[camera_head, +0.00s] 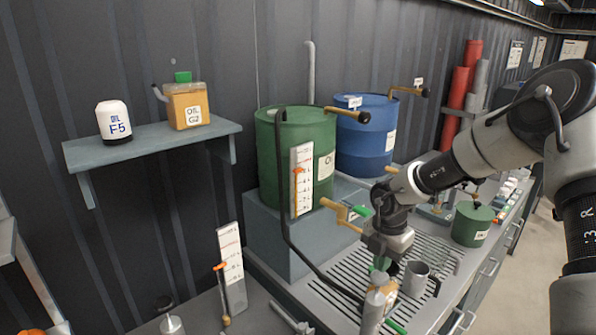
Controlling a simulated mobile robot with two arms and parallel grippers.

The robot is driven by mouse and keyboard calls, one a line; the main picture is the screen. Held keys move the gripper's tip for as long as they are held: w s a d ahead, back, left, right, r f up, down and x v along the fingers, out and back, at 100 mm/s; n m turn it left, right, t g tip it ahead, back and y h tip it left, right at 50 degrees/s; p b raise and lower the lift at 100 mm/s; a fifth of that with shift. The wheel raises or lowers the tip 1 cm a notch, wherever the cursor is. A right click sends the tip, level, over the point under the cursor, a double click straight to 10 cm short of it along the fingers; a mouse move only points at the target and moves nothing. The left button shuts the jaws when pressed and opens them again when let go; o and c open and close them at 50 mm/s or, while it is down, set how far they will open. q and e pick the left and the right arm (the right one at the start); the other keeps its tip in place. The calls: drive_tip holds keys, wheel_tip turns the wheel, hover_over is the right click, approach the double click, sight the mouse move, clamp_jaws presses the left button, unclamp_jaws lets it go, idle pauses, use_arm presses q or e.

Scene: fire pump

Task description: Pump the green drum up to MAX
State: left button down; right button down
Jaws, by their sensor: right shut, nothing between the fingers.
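The green drum (268,150) stands on a grey block against the wall. A white gauge strip (307,180) with an orange marker high on it is fixed to its front. A brass crank handle (340,111) with a black knob sticks out at the drum's top right. A brass tap (340,210) sits low at its front right. My right gripper (380,262) is in front of the drum, low over the slotted tray, pointing down. It is shut and empty, apart from the crank. My left gripper is out of view.
A blue drum (365,135) with its own crank stands behind right. A metal mug (415,279) and a metal bottle (374,305) stand near my gripper. A small green can (471,224) is to the right. A wall shelf (150,143) holds oil containers.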

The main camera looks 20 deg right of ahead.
sight(381, 276)
drive_tip(key=shift+f, duration=0.15)
drive_tip(key=shift+s+f, duration=0.1)
drive_tip(key=shift+f, duration=3.3)
drive_tip(key=shift+r, duration=0.1)
drive_tip(key=shift+r+p, duration=0.45)
drive_tip(key=shift+r, duration=3)
drive_tip(key=shift+f, duration=3.55)
